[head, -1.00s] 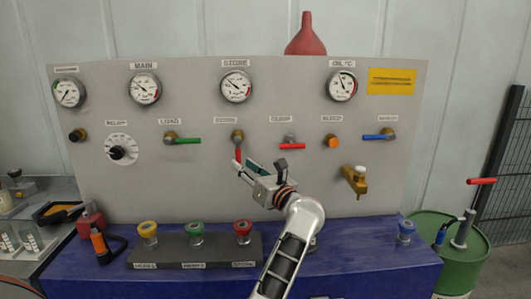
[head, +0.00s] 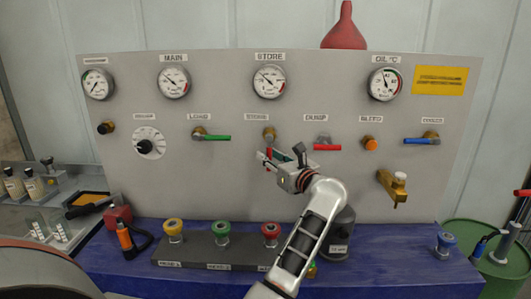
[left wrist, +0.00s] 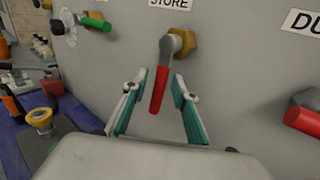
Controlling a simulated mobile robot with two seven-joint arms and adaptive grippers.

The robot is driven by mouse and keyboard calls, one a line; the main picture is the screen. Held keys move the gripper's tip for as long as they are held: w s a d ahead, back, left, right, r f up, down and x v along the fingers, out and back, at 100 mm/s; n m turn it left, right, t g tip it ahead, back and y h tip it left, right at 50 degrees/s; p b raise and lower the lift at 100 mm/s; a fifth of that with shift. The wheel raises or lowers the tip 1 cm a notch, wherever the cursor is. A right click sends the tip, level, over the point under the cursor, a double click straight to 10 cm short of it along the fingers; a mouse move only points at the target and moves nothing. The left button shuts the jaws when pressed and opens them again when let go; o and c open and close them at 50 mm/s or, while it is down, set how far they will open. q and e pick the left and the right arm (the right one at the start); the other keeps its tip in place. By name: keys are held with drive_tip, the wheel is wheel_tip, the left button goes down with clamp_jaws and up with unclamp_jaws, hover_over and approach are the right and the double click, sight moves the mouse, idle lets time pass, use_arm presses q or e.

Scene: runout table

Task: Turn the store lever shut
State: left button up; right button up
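The store lever (head: 269,134) sits on the grey panel under the STORE gauge. In the left wrist view its red handle (left wrist: 160,90) hangs down, slightly tilted, from a grey hub on a brass fitting. My left gripper (head: 281,156) is at the lever and partly hides the handle in the head view. In the left wrist view my left gripper (left wrist: 161,102) is open, with one teal-padded finger on each side of the handle. Gaps show between handle and fingers. My right gripper is not in view.
The red dump lever (head: 327,147) is close on the right, and the green load lever (head: 216,138) is on the left. A brass tap (head: 391,188) juts out further right. Coloured knobs (head: 222,230) stand on the blue bench (head: 400,262) below.

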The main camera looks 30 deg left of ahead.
use_arm(q)
drive_tip(key=shift+w+a, duration=0.15)
drive_tip(key=shift+a, duration=0.1)
drive_tip(key=shift+d, duration=0.1)
clamp_jaws()
